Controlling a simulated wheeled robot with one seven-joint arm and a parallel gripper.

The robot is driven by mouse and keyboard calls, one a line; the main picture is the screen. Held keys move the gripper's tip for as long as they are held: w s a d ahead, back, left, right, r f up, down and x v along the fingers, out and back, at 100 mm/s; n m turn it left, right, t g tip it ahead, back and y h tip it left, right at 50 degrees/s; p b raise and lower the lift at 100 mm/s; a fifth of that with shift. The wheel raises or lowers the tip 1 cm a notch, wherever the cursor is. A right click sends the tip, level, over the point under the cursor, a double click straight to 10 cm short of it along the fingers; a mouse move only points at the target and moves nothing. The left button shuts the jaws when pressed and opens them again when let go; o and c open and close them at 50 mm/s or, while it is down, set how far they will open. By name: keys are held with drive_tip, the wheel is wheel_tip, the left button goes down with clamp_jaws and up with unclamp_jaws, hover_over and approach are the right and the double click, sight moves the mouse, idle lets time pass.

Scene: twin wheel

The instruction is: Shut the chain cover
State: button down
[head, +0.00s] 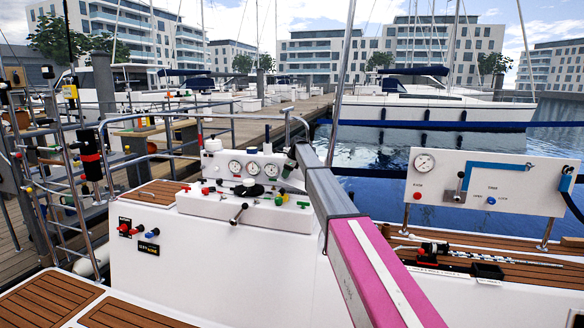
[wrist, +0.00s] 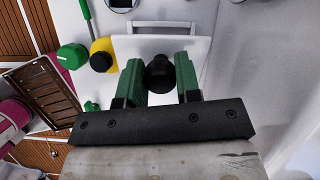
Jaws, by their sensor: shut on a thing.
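In the wrist view my gripper (wrist: 159,64) has its two green fingers on either side of a round black knob (wrist: 159,76) and is shut on it. The knob stands in front of a pale, flat panel (wrist: 190,47), which may be the chain cover; I cannot tell for sure, nor whether it is open or shut. The fingers and the black gripper body hide part of the panel. In the head view my arm reaches to the white console (head: 240,207), and its far end is small and partly hidden by the arm itself.
A slatted brown wooden lid (wrist: 45,92) stands tilted at the left in the wrist view. A green knob (wrist: 72,56) and a yellow-and-black part (wrist: 102,56) are close by. In the head view a railing (head: 190,140) runs behind the console, and a gauge board (head: 487,182) stands right.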

sight(283, 179)
drive_tip(key=f, duration=0.1)
drive_tip(key=a+f+h, duration=0.1)
drive_tip(key=f, duration=0.1)
drive_tip(key=shift+w+a+f+g+h, duration=0.25)
drive_tip(key=shift+w+f+g+h, duration=0.05)
drive_tip(key=shift+h, duration=0.1)
drive_tip(key=shift+x, duration=1.15)
drive_tip(key=c, duration=0.8)
unclamp_jaws()
drive_tip(key=shift+d, duration=0.1)
drive_tip(key=v, duration=1.1)
drive_tip(key=shift+f, duration=0.1)
